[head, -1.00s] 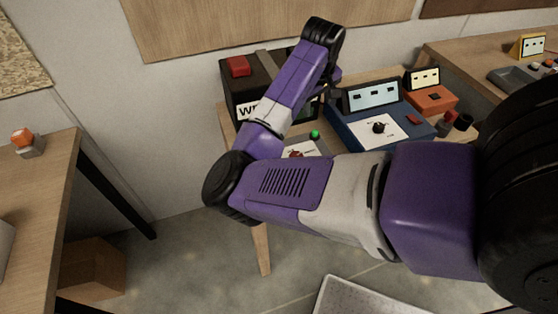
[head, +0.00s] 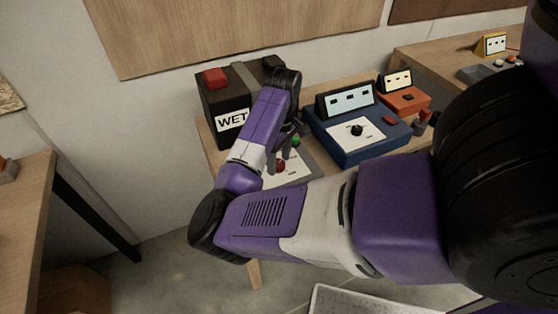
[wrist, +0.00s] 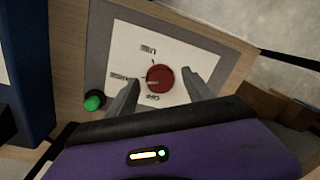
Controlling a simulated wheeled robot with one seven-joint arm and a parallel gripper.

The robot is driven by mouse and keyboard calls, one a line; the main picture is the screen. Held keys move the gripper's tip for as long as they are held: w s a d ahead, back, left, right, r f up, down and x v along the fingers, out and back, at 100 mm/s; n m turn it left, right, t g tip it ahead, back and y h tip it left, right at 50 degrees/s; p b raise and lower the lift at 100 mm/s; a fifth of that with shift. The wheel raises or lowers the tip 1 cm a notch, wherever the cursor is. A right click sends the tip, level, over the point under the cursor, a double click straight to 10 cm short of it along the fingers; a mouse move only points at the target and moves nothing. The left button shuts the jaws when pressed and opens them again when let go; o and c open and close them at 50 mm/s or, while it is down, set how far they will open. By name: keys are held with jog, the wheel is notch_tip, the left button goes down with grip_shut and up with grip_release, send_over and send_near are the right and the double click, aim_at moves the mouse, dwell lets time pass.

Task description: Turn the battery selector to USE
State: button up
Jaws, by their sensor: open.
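The battery selector is a red knob (wrist: 160,78) on a white label plate (wrist: 180,55), with USE (wrist: 148,48) and OFF (wrist: 154,98) printed around it and a third, hard-to-read word on the left. A pale mark on the knob appears to point left, toward that middle word; its exact setting is unclear. The knob also shows in the head view (head: 279,167). My gripper (wrist: 163,80) is open, one finger on each side of the knob. No contact is visible. In the head view my gripper (head: 283,152) is over the selector panel, partly hidden by my arm.
A green button (wrist: 94,100) is left of the plate in the wrist view. A black battery marked WET (head: 230,120) stands behind the panel. A blue box with a display and black knob (head: 357,130) is close on the right, and an orange unit (head: 405,100) is beyond it.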

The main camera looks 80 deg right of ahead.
jog(key=shift+f, duration=0.25)
grip_shut()
